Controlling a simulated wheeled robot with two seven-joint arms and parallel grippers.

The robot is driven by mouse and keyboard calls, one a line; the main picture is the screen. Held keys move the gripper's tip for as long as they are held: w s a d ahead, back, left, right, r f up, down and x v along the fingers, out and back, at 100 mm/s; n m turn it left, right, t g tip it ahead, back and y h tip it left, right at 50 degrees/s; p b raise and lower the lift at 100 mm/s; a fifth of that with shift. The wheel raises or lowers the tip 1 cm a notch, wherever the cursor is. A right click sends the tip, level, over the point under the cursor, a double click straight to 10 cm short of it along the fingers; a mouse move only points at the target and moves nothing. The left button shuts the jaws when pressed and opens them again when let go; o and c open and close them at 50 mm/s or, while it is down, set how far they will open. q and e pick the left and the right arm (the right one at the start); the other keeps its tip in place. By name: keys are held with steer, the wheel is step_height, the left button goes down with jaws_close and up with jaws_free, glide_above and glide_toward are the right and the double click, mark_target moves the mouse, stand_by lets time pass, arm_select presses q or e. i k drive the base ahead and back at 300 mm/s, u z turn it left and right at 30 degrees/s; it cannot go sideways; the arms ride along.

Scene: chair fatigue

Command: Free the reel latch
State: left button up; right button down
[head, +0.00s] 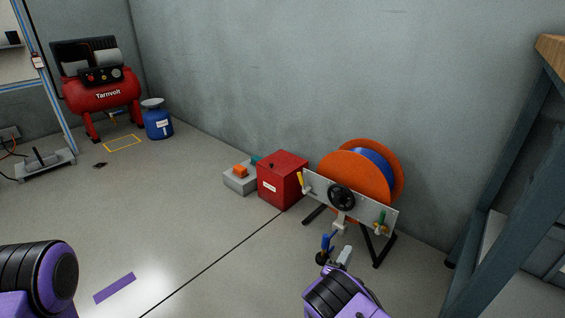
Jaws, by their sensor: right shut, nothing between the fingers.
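The hose reel (355,175) has orange flanges and blue hose, and stands on black legs by the wall. Its grey front plate (362,208) carries a black handwheel (341,197), a yellow handle (301,181) on the left and a green handle (381,219) on the right. A pale piece (341,220) shows below the handwheel; I cannot tell if it is the latch. My right gripper (344,255) is shut and empty, low in front of the reel. A blue-and-black piece (325,244) shows beside it. My left arm enters at bottom left; its gripper is out of view.
A red box (283,180) stands just left of the reel, beside a grey block (241,179) with an orange top. A workbench frame (497,175) stands at right. A red compressor (98,88) and blue canister (157,121) are far left. The middle floor is clear.

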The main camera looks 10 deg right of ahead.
mark_target(301, 181)
steer(key=i, duration=0.6)
steer(key=u, duration=1.5)
steer(key=i, duration=2.55)
steer(key=z, duration=2.8)
